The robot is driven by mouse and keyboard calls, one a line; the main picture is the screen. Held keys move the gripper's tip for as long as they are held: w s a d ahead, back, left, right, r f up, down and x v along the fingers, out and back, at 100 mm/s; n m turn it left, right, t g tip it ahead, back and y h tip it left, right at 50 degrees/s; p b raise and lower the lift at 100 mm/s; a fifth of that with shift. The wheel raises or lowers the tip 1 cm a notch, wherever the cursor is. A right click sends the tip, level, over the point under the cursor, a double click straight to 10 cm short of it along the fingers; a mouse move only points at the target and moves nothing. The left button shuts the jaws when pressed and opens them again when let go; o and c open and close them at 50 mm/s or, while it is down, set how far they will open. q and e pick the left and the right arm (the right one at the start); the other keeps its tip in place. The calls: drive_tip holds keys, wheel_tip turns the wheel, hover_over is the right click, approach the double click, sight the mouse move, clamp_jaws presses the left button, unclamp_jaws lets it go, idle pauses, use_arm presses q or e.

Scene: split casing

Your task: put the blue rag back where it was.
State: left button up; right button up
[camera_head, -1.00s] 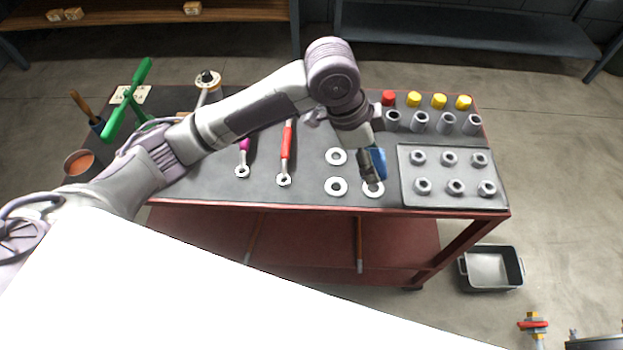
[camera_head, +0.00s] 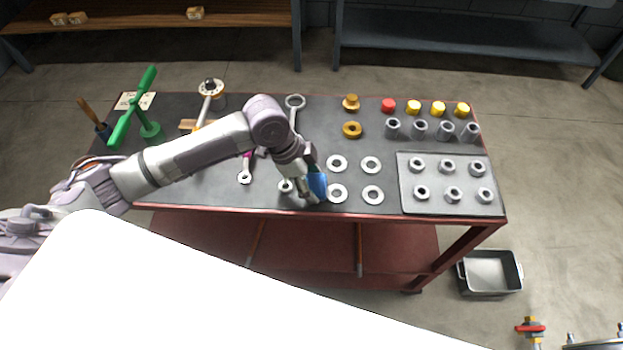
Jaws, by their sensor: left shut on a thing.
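The blue rag (camera_head: 317,184) is a small folded blue piece in the jaws of my left gripper (camera_head: 311,194). The gripper is shut on it, at the front part of the dark workbench top (camera_head: 225,190), beside the left column of flat washers. I cannot tell whether the rag touches the bench top. My arm hides part of the wrenches behind it. My right gripper is not in view.
Several washers (camera_head: 371,164) lie right of the rag. A grey tray with nuts (camera_head: 437,205) is further right, with grey sleeves (camera_head: 420,131) and caps behind it. A green cross-shaped handle (camera_head: 133,107) stands at the left. A bin (camera_head: 490,272) sits on the floor.

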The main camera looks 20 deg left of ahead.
use_arm(q)
drive_tip(key=shift+f, duration=0.25)
drive_tip(key=o, duration=1.1)
drive_tip(key=v, duration=1.2)
drive_tip(key=shift+r, duration=0.15)
